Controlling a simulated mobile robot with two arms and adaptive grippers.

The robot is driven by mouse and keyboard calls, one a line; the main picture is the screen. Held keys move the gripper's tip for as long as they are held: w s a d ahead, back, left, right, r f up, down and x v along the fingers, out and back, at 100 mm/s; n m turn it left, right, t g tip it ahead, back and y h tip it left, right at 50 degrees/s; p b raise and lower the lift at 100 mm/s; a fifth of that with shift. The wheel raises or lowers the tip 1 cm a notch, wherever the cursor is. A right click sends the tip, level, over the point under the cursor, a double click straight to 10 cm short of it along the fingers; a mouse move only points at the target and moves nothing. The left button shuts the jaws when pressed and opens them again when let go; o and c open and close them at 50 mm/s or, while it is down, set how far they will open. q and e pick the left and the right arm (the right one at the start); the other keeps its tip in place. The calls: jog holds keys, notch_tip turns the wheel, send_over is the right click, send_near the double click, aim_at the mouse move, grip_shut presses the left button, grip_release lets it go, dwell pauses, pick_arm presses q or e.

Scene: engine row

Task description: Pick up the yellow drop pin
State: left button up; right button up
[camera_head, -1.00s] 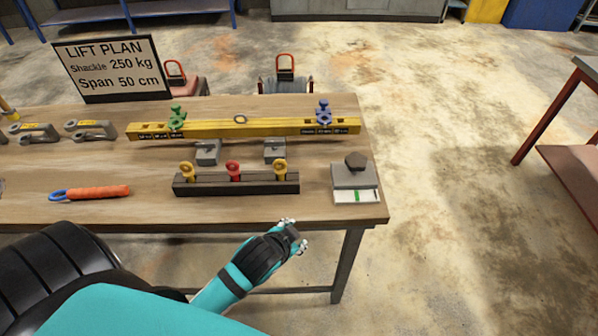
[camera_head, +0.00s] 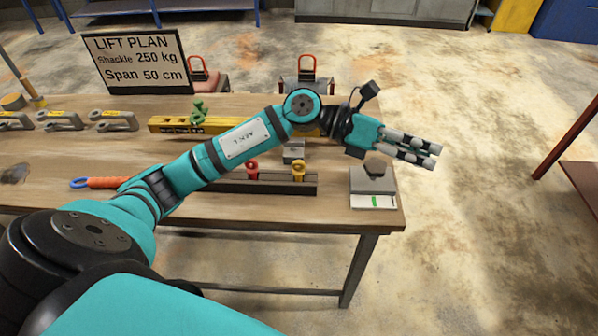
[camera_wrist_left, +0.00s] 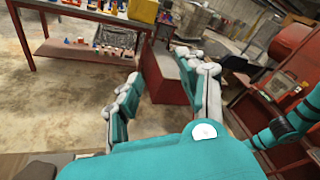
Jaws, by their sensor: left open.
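A yellow drop pin (camera_head: 299,170) stands upright at the right end of the dark pin rack (camera_head: 270,187) on the workbench. A red pin (camera_head: 252,170) stands left of it. The rack's left end, where another yellow pin stood earlier, is hidden behind my left arm. My left gripper (camera_head: 434,155) is open and empty, right of the rack and past the bench's right edge in the picture, pointing right. In the left wrist view its spread fingers (camera_wrist_left: 160,66) have nothing between them. My right gripper is not in view.
A grey scale (camera_head: 373,201) with a dark knob-like piece sits at the bench's right corner. A yellow beam (camera_head: 170,124) with a green shackle (camera_head: 198,112) lies behind the rack, partly covered by my arm. The lift plan sign (camera_head: 137,62) stands at the back. Open floor lies to the right.

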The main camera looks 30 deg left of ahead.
pick_arm(q)
jog(key=w+a+f+m+g+y, duration=0.15)
jog(key=a+f+m+y, duration=0.25)
jog(key=a+y, duration=0.45)
jog(key=g+y, duration=0.2)
jog(key=y, duration=0.4)
send_near(298, 161)
jog(key=shift+n+t, duration=0.25)
jog(key=shift+n, duration=0.05)
jog(key=f+p, duration=0.1)
jog(key=f, duration=0.1)
jog(key=f+p, duration=0.1)
jog(key=f, duration=0.1)
jog(key=f+p, duration=0.1)
jog(key=shift+w+d+f+p, duration=0.3)
jog(key=shift+d+f+p, duration=0.05)
jog(key=shift+f+p, duration=0.05)
jog(key=shift+d+f+p, duration=0.1)
jog(key=shift+f+p, duration=0.35)
jog(key=shift+f, duration=0.05)
jog(key=f+p, duration=0.2)
jog(key=f, duration=0.1)
jog(key=shift+d+f, duration=0.25)
jog(key=shift+f, duration=0.5)
grip_shut()
